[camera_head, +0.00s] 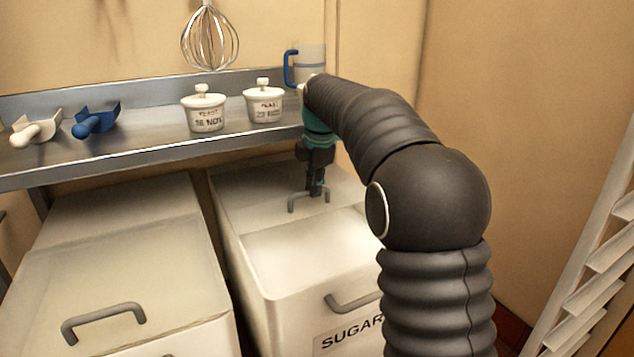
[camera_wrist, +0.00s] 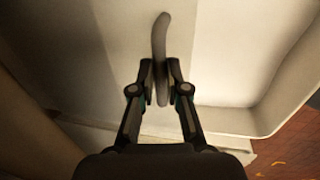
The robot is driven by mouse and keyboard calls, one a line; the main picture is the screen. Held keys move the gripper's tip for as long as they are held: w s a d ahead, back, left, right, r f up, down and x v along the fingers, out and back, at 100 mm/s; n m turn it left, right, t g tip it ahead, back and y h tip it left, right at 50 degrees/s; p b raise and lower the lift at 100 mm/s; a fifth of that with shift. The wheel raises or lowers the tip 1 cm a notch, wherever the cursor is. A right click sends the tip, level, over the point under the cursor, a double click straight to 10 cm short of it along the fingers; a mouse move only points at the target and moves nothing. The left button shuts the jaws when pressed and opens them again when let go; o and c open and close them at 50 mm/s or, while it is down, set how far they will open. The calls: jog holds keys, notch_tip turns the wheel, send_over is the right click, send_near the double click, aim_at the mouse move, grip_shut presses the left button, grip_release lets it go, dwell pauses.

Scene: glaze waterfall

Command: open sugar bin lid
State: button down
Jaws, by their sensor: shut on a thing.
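The sugar bin (camera_head: 262,292) is a white bin with a black SUGAR label on its front, at centre right in the head view. Its lid (camera_head: 245,195) lies toward the back under the shelf. The lid's grey handle (camera_head: 292,205) stands near that panel's front edge. My gripper (camera_head: 317,192) points down and is shut on the handle. In the wrist view, the handle (camera_wrist: 161,35) runs between the two fingertips (camera_wrist: 161,80). My fingers hide part of the handle.
A second white bin (camera_head: 100,260) with a grey handle stands left. The metal shelf (camera_head: 150,150) above holds two white jars (camera_head: 204,110) (camera_head: 263,105), two scoops (camera_head: 36,128) (camera_head: 96,120) and a blue-handled jug (camera_head: 308,60). White slats (camera_head: 600,270) stand at right.

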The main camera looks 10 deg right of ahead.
jog(key=c, duration=1.2)
grip_release()
jog(key=shift+r, duration=0.1)
jog(key=r, duration=0.4)
jog(key=s+r, duration=0.1)
jog(key=r, duration=0.2)
jog(key=s+r, duration=0.1)
jog(key=r, duration=0.3)
jog(key=shift+d+r, duration=0.3)
jog(key=shift+d, duration=0.05)
